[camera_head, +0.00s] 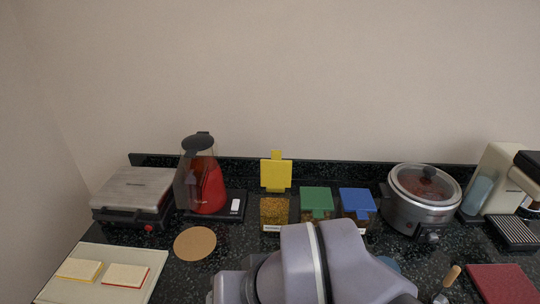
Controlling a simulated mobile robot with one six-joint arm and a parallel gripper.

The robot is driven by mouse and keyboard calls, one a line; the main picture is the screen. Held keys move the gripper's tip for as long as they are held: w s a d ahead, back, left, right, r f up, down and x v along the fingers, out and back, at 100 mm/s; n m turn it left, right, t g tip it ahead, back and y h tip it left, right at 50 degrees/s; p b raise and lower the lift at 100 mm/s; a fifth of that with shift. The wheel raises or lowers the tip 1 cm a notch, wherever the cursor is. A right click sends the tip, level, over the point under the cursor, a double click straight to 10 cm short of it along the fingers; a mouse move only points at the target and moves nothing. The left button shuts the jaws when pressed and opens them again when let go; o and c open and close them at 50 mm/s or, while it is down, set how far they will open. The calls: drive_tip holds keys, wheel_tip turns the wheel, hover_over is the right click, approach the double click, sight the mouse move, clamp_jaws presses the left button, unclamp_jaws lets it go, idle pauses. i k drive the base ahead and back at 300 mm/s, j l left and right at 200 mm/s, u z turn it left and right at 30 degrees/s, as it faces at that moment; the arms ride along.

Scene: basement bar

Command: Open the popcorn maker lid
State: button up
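The appliance that looks most like a popcorn maker is a red machine (209,190) at the back left, with a tinted see-through hood and a dark top (198,142). It stands upright on a black base. The hood and top appear to be in place over it; I cannot tell exactly where the lid parts from the body. My arm's grey-purple links fill the bottom middle of the view. My gripper is not visible, so its opening and any contact are hidden. No part of my arm in view touches the red machine.
A sandwich press (135,190) stands left of it, with a round cork mat (195,243) in front. To the right are bins with a raised yellow lid (276,174), a green lid (317,198) and a blue lid (357,200), then a slow cooker (407,211). A wall closes the back.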

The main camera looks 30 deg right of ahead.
sight(201, 141)
drive_tip(key=j+z, duration=0.7)
drive_tip(key=k+j+z, duration=0.1)
drive_tip(key=z, duration=0.25)
drive_tip(key=j, duration=0.1)
